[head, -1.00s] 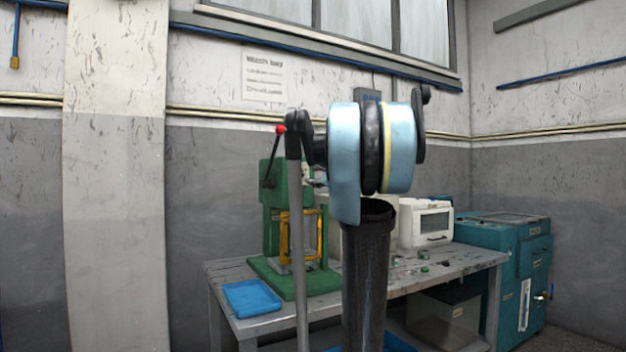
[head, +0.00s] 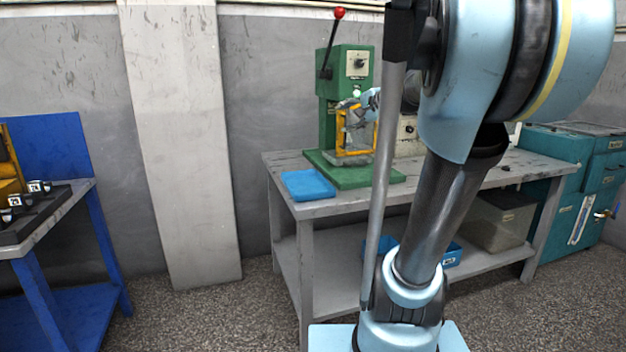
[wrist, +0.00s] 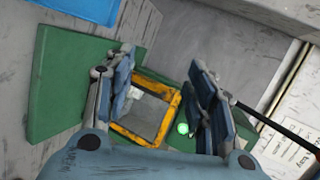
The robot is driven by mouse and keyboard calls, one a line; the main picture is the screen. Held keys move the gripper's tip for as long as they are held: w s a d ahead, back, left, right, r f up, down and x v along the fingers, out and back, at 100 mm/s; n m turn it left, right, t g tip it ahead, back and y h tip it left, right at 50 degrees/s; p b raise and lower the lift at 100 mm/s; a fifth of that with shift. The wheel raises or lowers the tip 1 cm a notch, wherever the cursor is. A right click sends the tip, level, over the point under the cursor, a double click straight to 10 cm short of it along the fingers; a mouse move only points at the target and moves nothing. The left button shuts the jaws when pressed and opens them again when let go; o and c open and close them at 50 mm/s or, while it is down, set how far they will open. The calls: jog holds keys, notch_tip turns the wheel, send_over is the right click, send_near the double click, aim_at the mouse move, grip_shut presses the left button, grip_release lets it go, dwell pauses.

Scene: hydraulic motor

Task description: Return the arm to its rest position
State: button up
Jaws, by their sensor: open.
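My arm (head: 445,210) rises from my base at the lower right of the head view and leans to the right. My gripper (head: 355,115) shows small in the head view, in front of the green press (head: 328,118) at its yellow frame (head: 354,158). In the wrist view my gripper (wrist: 164,85) has its two fingers spread wide, with nothing held between them. The yellow frame (wrist: 172,113) and a glowing green light (wrist: 182,128) show between and beyond the fingers. Whether the fingers touch the press cannot be told.
The press stands on a grey workbench (head: 300,212) beside a blue tray (head: 308,184). A teal cabinet (head: 565,150) is at the right. A blue bench (head: 102,250) with yellow equipment (head: 12,165) stands at the left. Open floor (head: 200,320) lies between the benches.

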jog(key=s+a+f+n+g+h, duration=0.15)
jog(key=s+f+n+g, duration=0.4)
jog(key=s+f, duration=0.95)
jog(key=s+d+f+n+g+h, duration=0.1)
jog(key=s+d+f+n+h, duration=0.1)
jog(key=s+f, duration=0.6)
jog(key=s+d+f+n+g+h, duration=0.2)
jog(key=s+d+f, duration=0.4)
jog(key=f, duration=0.4)
jog(key=shift+s+d+n+h, duration=0.2)
jog(key=shift+s+n+h, duration=0.45)
jog(key=shift+s+h, duration=0.3)
jog(key=shift+w, duration=0.15)
jog(key=shift+w+f, duration=0.2)
jog(key=shift+w, duration=0.25)
